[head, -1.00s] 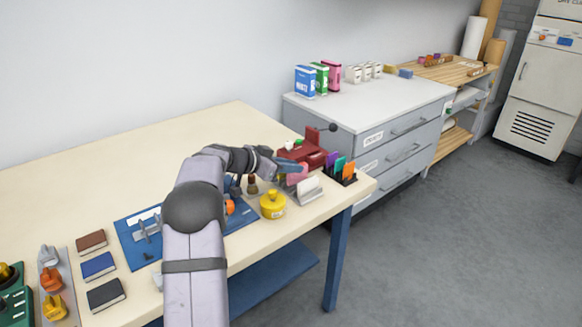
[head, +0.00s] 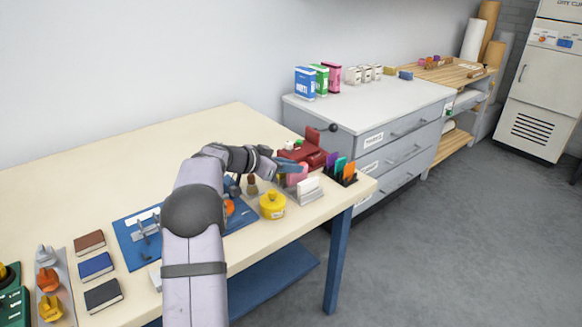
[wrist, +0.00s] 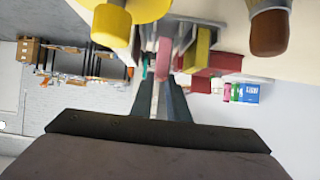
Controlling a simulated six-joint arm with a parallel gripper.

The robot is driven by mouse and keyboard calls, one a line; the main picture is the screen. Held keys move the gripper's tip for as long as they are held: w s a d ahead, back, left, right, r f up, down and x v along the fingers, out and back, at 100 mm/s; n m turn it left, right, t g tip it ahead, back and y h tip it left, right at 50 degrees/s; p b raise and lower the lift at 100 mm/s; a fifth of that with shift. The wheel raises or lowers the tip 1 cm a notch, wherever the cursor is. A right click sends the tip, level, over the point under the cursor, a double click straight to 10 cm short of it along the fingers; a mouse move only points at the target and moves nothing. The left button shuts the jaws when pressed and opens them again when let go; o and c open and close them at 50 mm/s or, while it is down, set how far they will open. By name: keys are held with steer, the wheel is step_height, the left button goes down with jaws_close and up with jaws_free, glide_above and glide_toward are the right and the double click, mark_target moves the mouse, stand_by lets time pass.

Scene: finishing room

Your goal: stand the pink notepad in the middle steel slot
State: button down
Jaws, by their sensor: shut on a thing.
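My gripper (head: 290,166) is shut on the pink notepad (head: 297,175), which also shows between the fingertips in the wrist view (wrist: 163,62). The notepad is close to the steel slot holder (head: 311,196) at the table's right end. A white card-like piece (head: 308,184) stands at the holder's front. In the wrist view a yellow upright piece (wrist: 204,45) is just right of the pink notepad. The middle slot is hidden, and I cannot tell whether the notepad's lower edge is in a slot.
A yellow pot (head: 272,206) stands left of the holder. A black rack with purple, teal and orange pieces (head: 348,179) is close on its right. A red machine (head: 304,150) is behind. The table's front edge is near.

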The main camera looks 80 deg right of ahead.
steer(key=shift+f+b, duration=0.8)
steer(key=shift+b, duration=0.35)
steer(key=c, duration=2)
jaws_free()
steer(key=b+v, duration=0.4)
steer(key=v, duration=0.7)
